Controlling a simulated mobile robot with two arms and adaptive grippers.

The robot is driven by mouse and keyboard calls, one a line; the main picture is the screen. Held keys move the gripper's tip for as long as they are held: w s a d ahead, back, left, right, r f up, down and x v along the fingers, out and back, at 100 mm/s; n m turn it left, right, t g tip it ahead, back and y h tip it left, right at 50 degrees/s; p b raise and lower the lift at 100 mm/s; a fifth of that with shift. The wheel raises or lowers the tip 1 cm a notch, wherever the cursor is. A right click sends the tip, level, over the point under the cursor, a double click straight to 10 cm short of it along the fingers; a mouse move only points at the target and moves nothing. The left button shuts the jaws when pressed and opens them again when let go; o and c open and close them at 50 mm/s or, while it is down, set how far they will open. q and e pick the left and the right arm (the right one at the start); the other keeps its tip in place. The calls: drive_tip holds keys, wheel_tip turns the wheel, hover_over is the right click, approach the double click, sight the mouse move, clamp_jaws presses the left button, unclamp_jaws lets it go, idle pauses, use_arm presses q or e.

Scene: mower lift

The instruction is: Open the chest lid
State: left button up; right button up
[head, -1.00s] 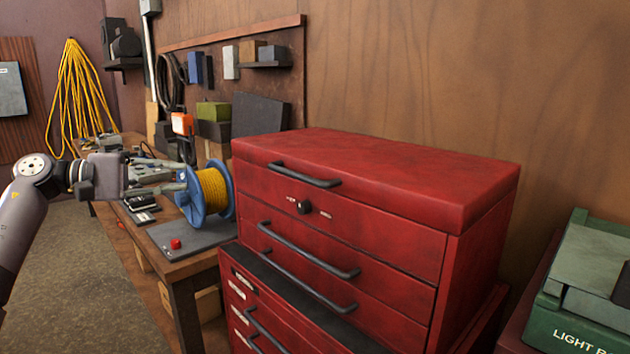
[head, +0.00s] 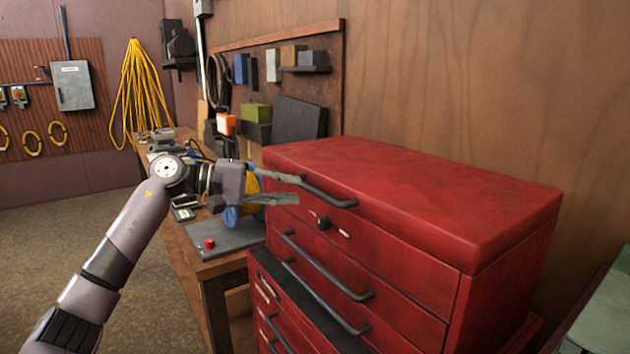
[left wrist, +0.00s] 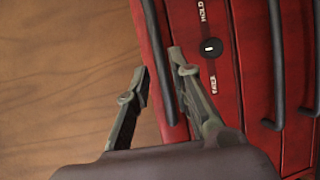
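The red tool chest (head: 400,270) stands against the wood wall, with its lid (head: 420,190) down. A dark bar handle (head: 335,198) runs along the lid's front. A round black knob (head: 323,222) sits below it on the front; in the left wrist view the knob (left wrist: 210,47) lies between small labels. My left gripper (head: 300,189) is open and empty at the left end of the lid handle. In the left wrist view my left gripper (left wrist: 159,62) has the lid handle (left wrist: 155,45) between its two fingers; contact cannot be told. My right gripper is out of view.
Lower drawers with bar handles (head: 325,268) are just below. A workbench with a grey plate and red button (head: 209,244), and a blue-and-yellow cable reel (head: 231,216), stand left behind my arm. A green case (head: 600,320) is at right. Floor at left is clear.

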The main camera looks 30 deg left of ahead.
sight(310, 191)
use_arm(q)
drive_tip(key=p+x, duration=0.1)
drive_tip(key=x, duration=0.3)
drive_tip(key=shift+w+d+p, duration=0.2)
drive_tip(key=shift+p, duration=0.1)
drive_tip(key=shift+w+d+f, duration=0.2)
drive_tip(key=shift+w+d, duration=0.25)
drive_tip(key=shift+d, duration=0.05)
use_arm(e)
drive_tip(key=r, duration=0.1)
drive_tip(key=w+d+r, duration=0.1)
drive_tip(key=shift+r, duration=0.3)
use_arm(q)
drive_tip(key=shift+c, duration=0.2)
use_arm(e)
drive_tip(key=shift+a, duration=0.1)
use_arm(q)
clamp_jaws()
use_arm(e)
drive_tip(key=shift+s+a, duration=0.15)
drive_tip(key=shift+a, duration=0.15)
